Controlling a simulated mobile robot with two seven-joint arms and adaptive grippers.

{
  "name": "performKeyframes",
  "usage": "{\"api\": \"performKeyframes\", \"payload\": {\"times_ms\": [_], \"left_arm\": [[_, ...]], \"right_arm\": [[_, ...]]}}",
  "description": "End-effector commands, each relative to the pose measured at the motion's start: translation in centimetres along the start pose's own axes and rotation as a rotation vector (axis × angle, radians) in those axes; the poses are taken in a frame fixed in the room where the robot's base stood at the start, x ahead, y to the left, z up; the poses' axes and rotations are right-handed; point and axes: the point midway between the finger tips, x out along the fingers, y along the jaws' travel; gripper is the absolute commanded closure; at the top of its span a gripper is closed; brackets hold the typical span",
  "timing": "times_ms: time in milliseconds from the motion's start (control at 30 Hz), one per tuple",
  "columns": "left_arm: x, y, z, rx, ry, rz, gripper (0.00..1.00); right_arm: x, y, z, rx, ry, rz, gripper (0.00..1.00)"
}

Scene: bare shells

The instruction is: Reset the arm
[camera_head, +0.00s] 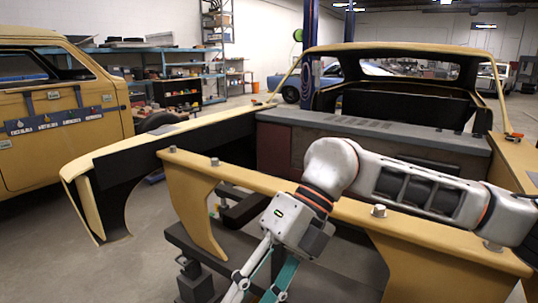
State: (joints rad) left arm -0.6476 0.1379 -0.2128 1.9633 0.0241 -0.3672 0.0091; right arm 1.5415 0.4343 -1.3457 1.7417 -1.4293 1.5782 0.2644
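My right arm (425,190) comes in from the right edge, white and grey with orange rings. It bends at a rounded joint and reaches down over the yellow front bar of a car shell. My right gripper (262,283) points down and to the left at the bottom of the view. Its fingertips are cut off by the lower edge, so I cannot tell whether it is open or shut, or whether it holds anything. My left arm and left gripper are not in view.
The yellow front bar (235,179) with metal bolts crosses close in front, under my arm. Behind it lies the open engine bay of the bare car shell (405,50). A yellow vehicle (50,110) stands at the left. Grey floor (45,250) shows free at lower left.

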Motion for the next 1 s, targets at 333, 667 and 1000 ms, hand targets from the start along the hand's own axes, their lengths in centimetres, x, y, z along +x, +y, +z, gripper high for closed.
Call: {"api": "performKeyframes", "payload": {"times_ms": [333,667,1000], "left_arm": [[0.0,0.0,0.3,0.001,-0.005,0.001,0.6],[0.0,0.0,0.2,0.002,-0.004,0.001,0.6],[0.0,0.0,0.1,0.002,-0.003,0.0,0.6]], "right_arm": [[4.0,8.5,0.7,-0.015,-0.034,0.69,0.6],[-0.1,8.3,5.0,0.23,-0.254,1.281,0.6],[-2.0,-5.6,9.5,0.746,-0.606,1.691,0.6]]}}
